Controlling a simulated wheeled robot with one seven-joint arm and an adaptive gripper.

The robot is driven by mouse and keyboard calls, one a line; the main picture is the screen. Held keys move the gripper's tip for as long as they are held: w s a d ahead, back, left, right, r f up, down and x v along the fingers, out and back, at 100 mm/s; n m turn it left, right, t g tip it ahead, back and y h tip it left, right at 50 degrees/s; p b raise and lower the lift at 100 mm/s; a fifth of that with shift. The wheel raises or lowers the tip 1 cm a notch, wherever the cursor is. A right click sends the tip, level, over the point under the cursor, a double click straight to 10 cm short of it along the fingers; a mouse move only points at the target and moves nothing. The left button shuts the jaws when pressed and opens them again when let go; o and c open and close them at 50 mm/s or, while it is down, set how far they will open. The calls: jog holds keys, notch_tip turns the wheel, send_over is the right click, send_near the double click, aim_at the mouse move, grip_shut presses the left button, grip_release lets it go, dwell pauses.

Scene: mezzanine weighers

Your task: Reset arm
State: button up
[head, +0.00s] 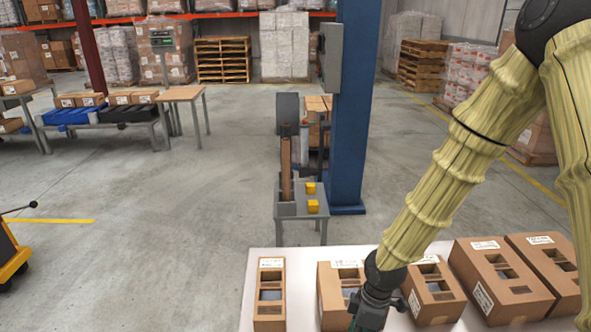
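My gripper (369,312) is at the bottom of the head view, at the end of my arm, which comes down from the upper right. It is over the white table (257,262), in front of two cardboard boxes, and partly covers them. One is the box with windows (328,290) on its left, the other the box (438,296) on its right. The fingertips are cut off or hidden at the frame's lower edge, so I cannot tell whether they are open or shut, or whether they touch a box.
A narrow box (270,315) stands at the table's left, and larger boxes (497,281) stand at the right. Beyond the table are a small grey stand (287,210) with yellow blocks and a blue column (354,110). The floor (160,210) on the left is mostly clear.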

jog(key=s+d+f+m, duration=0.3)
jog(key=s+f+m, duration=0.4)
jog(key=s+f, duration=0.3)
jog(key=s+d+f+m+h+p, duration=0.1)
jog(key=s+d+f+m, duration=0.3)
jog(key=s+f+m, duration=0.4)
jog(key=s+f, duration=0.2)
jog(key=s, duration=0.2)
jog(key=shift+f+t, duration=0.15)
jog(key=shift+t, duration=0.25)
